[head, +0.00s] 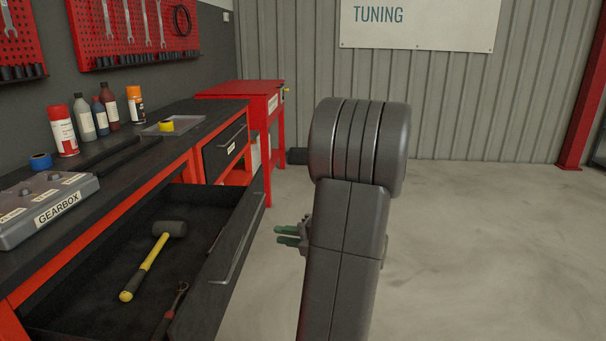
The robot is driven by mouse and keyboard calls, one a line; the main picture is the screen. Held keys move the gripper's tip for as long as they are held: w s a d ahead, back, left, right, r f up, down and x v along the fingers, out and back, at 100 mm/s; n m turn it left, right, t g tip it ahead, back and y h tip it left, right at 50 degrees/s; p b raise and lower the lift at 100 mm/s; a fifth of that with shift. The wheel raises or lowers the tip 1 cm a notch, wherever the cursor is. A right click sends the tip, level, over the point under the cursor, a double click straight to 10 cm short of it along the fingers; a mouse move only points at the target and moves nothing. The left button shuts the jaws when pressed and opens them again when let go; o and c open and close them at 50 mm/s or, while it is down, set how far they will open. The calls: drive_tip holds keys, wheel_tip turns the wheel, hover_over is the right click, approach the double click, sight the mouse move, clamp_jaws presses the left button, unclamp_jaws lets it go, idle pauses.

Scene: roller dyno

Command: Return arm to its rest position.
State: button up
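My arm rises in the middle of the head view, and its dark grey links cover part of my gripper (284,235). The two green fingertips point left, past the left side of the arm. A narrow gap shows between them, and I see nothing held there. The fingers are to the right of the open drawer (237,262), apart from its front in the picture.
The open drawer holds a yellow-handled mallet (150,262) and a wrench (171,315). A gearbox case (45,212) and several bottles (103,112) stand on the workbench (125,150). A red cabinet (262,100) stands behind. The floor (480,250) at right is clear.

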sight(249, 228)
drive_tip(key=b+x, duration=0.1)
drive_tip(key=x, duration=1)
drive_tip(key=shift+w+a+b, duration=0.2)
drive_tip(key=shift+a+b, duration=0.1)
drive_tip(key=shift+b, duration=0.05)
drive_tip(key=shift+d, duration=0.1)
